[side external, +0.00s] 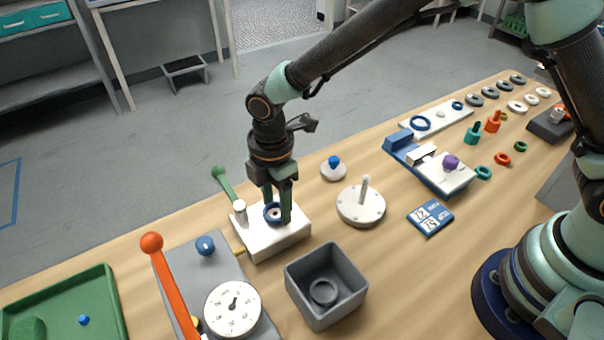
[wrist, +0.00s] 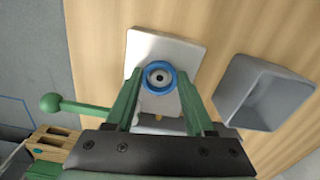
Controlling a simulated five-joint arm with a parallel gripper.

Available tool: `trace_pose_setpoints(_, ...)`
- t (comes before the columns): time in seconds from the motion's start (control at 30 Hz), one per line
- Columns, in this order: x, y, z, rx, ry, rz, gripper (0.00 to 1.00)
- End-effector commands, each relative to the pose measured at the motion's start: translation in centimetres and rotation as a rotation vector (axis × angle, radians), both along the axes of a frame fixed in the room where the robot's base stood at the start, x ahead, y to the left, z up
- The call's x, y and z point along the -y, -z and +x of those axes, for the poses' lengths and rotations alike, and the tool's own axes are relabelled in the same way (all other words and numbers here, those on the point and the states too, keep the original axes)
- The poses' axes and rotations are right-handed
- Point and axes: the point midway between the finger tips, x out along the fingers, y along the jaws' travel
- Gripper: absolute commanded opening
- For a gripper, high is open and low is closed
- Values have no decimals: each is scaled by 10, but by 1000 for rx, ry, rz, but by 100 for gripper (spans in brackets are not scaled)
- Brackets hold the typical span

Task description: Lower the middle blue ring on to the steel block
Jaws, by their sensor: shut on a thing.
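A blue ring (side external: 272,213) is between the fingers of my gripper (side external: 277,212), which is shut on it. The ring lies flat over the pale steel block (side external: 268,243), and a round light part with a dark centre shows through its hole. In the wrist view the ring (wrist: 173,71) sits between both fingertips (wrist: 158,80), over the block (wrist: 165,48). I cannot tell whether the ring touches the block. Two other blue rings, a larger one (side external: 412,126) and a smaller one (side external: 457,101), lie on a white plate at the back right.
A green-knobbed lever (side external: 221,178) stands at the block's back left. A grey open bin (side external: 345,297) holding a ring stands in front of it. A white disc with a peg (side external: 361,208) is to the right. An orange lever (side external: 168,270) and a dial (side external: 232,309) are at the left.

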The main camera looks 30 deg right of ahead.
Motion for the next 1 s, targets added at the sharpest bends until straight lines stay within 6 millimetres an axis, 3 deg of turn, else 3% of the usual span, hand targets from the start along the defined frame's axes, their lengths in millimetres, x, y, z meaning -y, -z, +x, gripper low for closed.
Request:
trace_pose_setpoints(0.2,0,0,0,0,0,0,3)
trace_pose_setpoints(0.23,0,0,0,0,0,0,65)
trace_pose_setpoints(0.3,0,0,0,0,0,0,89)
trace_pose_setpoints(0.73,0,-8,0,1,0,0,89)
trace_pose_setpoints(1.0,-1,-58,1,6,0,4,89)
